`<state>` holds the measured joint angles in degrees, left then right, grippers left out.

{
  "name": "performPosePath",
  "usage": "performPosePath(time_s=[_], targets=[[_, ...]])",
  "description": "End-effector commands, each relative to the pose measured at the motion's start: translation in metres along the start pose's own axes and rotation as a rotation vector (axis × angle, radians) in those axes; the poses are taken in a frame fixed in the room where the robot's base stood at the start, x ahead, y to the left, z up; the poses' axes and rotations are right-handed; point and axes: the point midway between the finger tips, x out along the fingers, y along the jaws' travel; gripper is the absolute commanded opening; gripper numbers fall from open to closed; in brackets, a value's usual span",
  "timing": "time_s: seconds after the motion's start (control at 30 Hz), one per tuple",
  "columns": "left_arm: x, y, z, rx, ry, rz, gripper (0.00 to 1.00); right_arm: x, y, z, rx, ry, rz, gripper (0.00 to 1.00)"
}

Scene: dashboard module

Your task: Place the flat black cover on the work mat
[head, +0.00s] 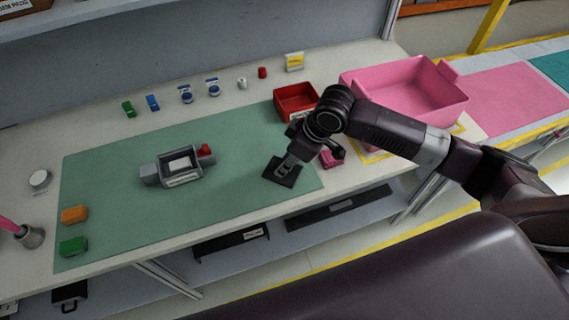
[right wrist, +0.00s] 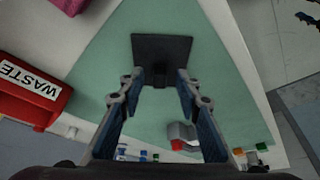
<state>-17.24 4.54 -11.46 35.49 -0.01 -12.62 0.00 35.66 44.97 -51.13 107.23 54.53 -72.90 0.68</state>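The flat black cover (head: 271,171) lies on the green work mat (head: 225,200), near the mat's right end. In the right wrist view the cover (right wrist: 162,52) is a dark square facing the camera, just beyond the fingertips. My right gripper (head: 287,165) points down at the cover in the head view and hides part of it. In the right wrist view my right gripper (right wrist: 160,80) has its fingers apart, with their tips over the cover's near corners. Whether the tips touch it I cannot tell. My left gripper is not in view.
A grey device (head: 160,174) with a red knob sits mid-mat. Orange (head: 75,214) and green (head: 73,246) blocks lie at the mat's left. A red waste bin (head: 280,99), pink crate (head: 350,84) and small pink object (head: 332,159) are right. Small items line the back.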

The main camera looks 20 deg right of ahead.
Motion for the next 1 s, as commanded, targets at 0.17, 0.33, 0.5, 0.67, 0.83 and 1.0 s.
performPosePath(time_s=[0.17,0.33,0.5,0.67,0.83,1.0], targets=[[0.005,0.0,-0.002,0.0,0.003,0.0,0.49,-0.039,0.002,-0.001,-0.002,0.004,0.005,0.31],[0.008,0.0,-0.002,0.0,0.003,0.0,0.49,-0.074,0.001,0.0,-0.002,0.003,0.004,0.31],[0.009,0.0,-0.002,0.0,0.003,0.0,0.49,-0.097,0.001,-0.001,0.0,0.002,0.003,0.31],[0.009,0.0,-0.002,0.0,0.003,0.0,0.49,-0.105,0.0,0.0,-0.001,0.001,0.0,0.31],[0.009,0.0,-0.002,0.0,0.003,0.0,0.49,-0.106,0.0,0.0,0.0,0.001,0.0,0.31],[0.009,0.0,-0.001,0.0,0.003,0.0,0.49,-0.106,0.0,0.0,0.0,0.001,0.0,0.31]])
